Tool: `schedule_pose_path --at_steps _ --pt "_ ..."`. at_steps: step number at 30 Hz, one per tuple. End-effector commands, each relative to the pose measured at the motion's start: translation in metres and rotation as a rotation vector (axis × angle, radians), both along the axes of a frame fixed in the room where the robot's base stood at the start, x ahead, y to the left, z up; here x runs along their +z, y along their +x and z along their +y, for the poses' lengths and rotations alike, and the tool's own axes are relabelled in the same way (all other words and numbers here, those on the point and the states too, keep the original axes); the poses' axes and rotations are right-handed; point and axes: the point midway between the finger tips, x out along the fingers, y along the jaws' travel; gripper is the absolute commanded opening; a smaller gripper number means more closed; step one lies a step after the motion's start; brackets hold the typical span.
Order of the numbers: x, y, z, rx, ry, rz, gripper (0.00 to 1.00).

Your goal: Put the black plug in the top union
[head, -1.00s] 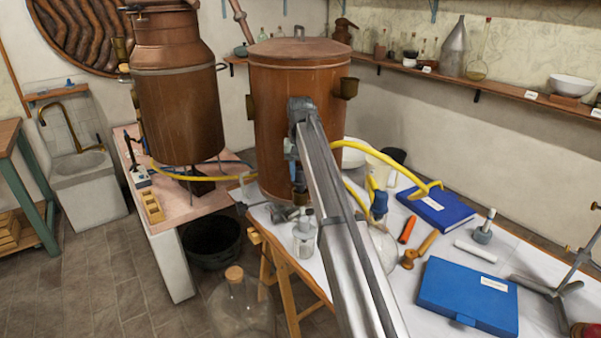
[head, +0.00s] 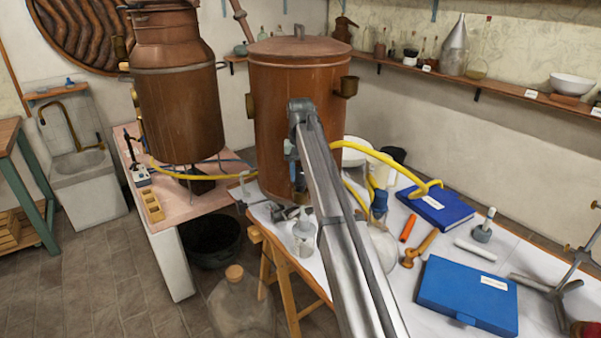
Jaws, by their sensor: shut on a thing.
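My arm runs up from the bottom of the head view to a grey joint in front of the copper vessel (head: 283,75). Beyond that joint a short part of it hangs down, mostly behind the long arm link. My gripper and whatever it holds are hidden there. I cannot make out the black plug.
A copper still (head: 178,110) stands at the left. The white table (head: 395,300) holds a blue case (head: 468,297), a blue book (head: 437,208), a clear bottle (head: 303,240) and tools. A yellow hose (head: 375,150) arches behind my arm. A glass demijohn (head: 238,305) stands in front.

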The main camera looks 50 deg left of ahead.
Motion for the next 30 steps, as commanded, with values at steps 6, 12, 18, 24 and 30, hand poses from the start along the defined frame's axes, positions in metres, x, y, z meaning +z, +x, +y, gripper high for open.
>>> schedule_pose_path --at_steps 6,12,18,24,30 --pt "-0.0021 0.0 0.0 0.0 0.0 0.0 0.07" --pt "-0.004 0.0 0.0 0.0 0.0 0.0 0.07" --pt "-0.0059 -0.0001 -0.0001 0.0 0.0 0.0 0.07" --pt "-0.0074 0.0 0.0 0.0 0.001 -0.001 0.07" --pt "-0.0075 0.0 0.0 0.0 0.001 -0.001 0.07"
